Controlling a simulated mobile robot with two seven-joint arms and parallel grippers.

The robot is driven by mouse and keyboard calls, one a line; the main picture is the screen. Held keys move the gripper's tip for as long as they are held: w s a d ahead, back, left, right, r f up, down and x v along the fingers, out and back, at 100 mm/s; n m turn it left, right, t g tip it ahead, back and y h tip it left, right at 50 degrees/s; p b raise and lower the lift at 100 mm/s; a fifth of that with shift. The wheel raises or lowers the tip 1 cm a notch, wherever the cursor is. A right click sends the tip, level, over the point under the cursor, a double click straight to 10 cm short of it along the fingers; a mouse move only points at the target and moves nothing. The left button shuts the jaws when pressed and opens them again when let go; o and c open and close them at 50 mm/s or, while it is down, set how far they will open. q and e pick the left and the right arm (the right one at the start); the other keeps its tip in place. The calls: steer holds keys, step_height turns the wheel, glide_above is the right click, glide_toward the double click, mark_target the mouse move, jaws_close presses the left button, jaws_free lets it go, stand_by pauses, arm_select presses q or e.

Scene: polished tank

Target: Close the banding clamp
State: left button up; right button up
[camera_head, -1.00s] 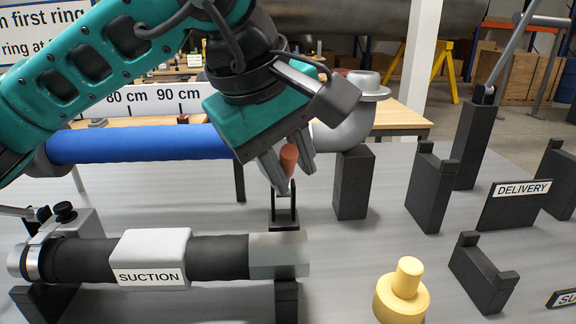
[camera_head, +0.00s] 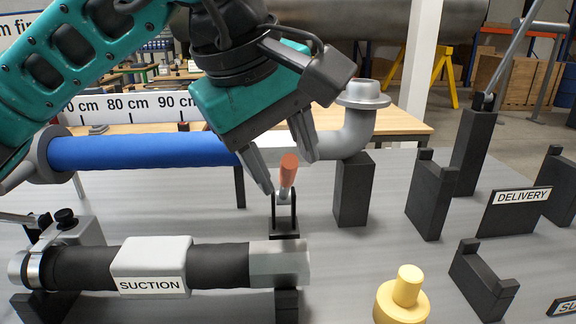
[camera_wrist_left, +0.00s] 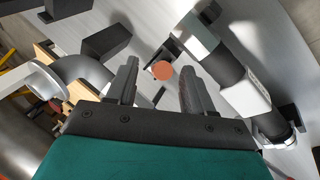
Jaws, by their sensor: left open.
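An upright lever with an orange grip (camera_head: 289,168) stands on a small black bracket (camera_head: 285,212) behind the front pipe; I take it to be the banding clamp, though no label shows. My left gripper (camera_head: 289,177) is open, pointing down, with a finger on either side of the grip and a gap to each. In the left wrist view the round end of the orange grip (camera_wrist_left: 162,70) shows between the spread fingertips of the left gripper (camera_wrist_left: 159,64). The lever's foot is partly hidden there. My right gripper is not in view.
The front black hose (camera_head: 220,266) carries a SUCTION label, with a black-knobbed metal block (camera_head: 70,232) at its left. A blue pipe (camera_head: 140,150) runs behind into a grey elbow (camera_head: 358,125). A yellow peg (camera_head: 403,300) and black supports (camera_head: 430,195) stand right. Grey bench shows between.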

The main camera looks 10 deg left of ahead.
arm_select(q)
steer(key=p+v, duration=0.1)
steer(key=v, duration=0.9)
steer(key=shift+c, duration=0.4)
